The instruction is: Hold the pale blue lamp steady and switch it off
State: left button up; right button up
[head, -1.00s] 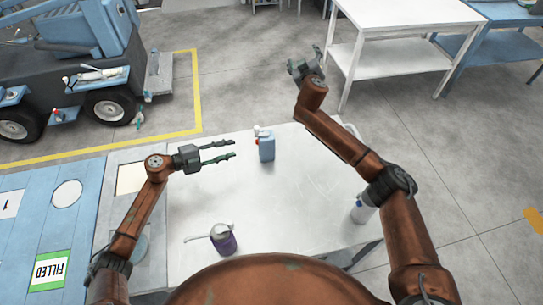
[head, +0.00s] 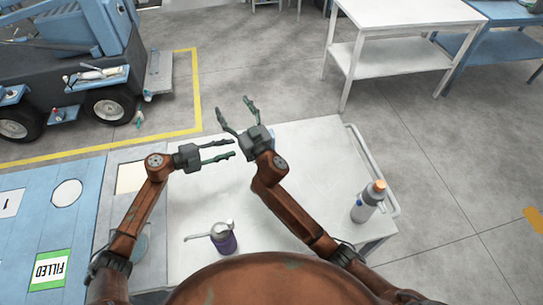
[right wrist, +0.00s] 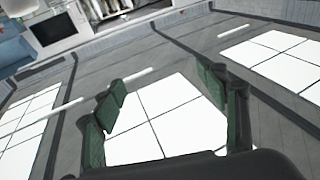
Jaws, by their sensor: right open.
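The pale blue lamp (head: 273,138) is a small boxy thing on the white table. In the head view it is almost wholly hidden behind my right gripper, and only a blue sliver shows. My right gripper (head: 233,106) is open and empty, fingers pointing up and left in the picture, over the table's far edge.
The white table (head: 205,205) also bears a purple can with a spout (head: 224,240) at the front and a grey bottle with an orange cap (head: 368,201) at the right. A rail (head: 372,170) runs along its right edge. The table's middle is partly clear.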

jog(key=s+d+f+m+h, duration=0.2)
jog(key=s+d+f+h, duration=0.15)
jog(key=d+f, duration=0.35)
jog(key=s+d+f+m+h, duration=0.25)
jog(key=s+d+f, duration=0.2)
jog(key=f, duration=0.55)
jog(key=d+x, duration=0.1)
jog(key=x, duration=0.6)
jog(key=shift+w+h, duration=0.4)
jog(key=shift+w, duration=0.05)
jog(key=shift+r, duration=0.15)
jog(key=shift+c, duration=0.2)
jog(key=c, duration=1.4)
pick_arm(q)
grip_shut()
pick_arm(e)
jog(key=shift+c, duration=0.3)
